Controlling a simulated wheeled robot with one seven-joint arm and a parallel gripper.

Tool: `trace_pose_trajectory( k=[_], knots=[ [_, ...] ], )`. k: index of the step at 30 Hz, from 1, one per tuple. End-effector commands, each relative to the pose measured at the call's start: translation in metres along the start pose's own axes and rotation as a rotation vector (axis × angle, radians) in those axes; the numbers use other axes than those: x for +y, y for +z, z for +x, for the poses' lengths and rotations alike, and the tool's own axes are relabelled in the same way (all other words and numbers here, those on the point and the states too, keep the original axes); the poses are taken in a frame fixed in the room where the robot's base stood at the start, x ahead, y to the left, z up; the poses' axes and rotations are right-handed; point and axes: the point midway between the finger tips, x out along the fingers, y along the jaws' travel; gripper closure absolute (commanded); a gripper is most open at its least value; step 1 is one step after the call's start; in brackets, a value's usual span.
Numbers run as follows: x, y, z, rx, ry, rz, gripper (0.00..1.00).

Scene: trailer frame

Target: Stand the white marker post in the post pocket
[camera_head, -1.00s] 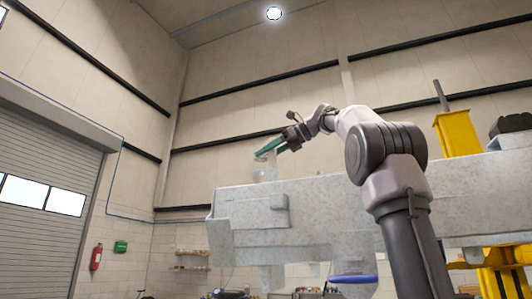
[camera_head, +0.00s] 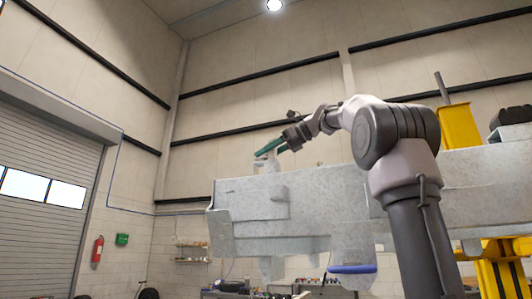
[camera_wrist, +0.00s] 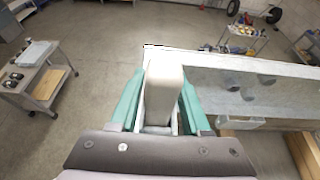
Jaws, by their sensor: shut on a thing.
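My gripper (camera_head: 268,149), with green fingers, is above the far left end of the grey galvanized trailer frame (camera_head: 300,205). It is shut on the white marker post (camera_wrist: 163,92), which shows as a pale block between the green fingers in the wrist view. In the head view a short pale part of the post (camera_head: 267,163) shows just under the fingers, close to the frame's top. I cannot clearly make out the post pocket, or tell whether the post's lower end is inside it.
A yellow upright part (camera_head: 459,126) stands on the frame at the right. A blue part (camera_head: 352,269) is below the frame. The wrist view shows a cart (camera_wrist: 38,78) at the left, a shelf trolley (camera_wrist: 243,38) at the top right, and open floor between.

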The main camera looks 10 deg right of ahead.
Motion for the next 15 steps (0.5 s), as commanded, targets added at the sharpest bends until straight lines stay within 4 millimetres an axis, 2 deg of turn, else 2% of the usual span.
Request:
trace_pose_trajectory(
  k=[6, 7, 9, 15],
  knots=[
    [0.0005, -0.0056, 0.0022, -0.001, 0.0, -0.002, 1.0],
    [0.0003, -0.0057, 0.0024, -0.001, 0.0, -0.002, 0.46],
    [0.0002, -0.0055, 0.0023, -0.001, 0.0, -0.002, 0.19],
    [0.0, -0.0056, 0.0024, -0.001, 0.0, -0.001, 0.18]
  ],
)
